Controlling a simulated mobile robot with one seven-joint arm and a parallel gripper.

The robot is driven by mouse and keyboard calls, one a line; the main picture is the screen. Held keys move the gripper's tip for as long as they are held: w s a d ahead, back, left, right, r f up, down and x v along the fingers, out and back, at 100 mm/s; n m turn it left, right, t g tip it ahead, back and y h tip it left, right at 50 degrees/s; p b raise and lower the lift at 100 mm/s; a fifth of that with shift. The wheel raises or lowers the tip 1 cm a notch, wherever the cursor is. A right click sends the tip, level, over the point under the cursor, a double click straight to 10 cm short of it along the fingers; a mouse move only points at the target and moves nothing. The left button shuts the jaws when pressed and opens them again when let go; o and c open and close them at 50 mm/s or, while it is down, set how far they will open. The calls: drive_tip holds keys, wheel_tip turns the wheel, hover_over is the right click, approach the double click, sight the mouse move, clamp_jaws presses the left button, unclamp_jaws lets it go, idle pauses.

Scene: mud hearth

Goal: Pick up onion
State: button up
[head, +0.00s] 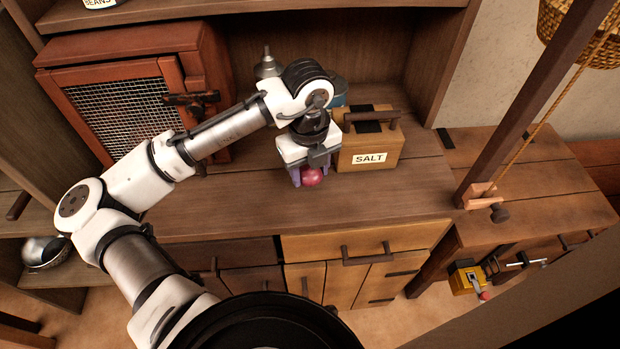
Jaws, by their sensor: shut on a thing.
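The onion (312,177) is a small, round, pinkish-red thing at the middle of the wooden counter. My gripper (304,178) points down over it and is shut on it, with a finger at its left side. The gripper hides the onion's upper and left parts. I cannot tell whether the onion still touches the counter or is slightly above it.
A wooden salt box (370,148) with a handle stands close to the right of my gripper. A red-brown cabinet with a mesh door (128,112) stands at the left. The counter's front (400,196) is clear. A wooden post (530,105) rises at the right.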

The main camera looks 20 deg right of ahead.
wheel_tip(320, 180, up, 16)
drive_tip(key=shift+b, duration=0.45)
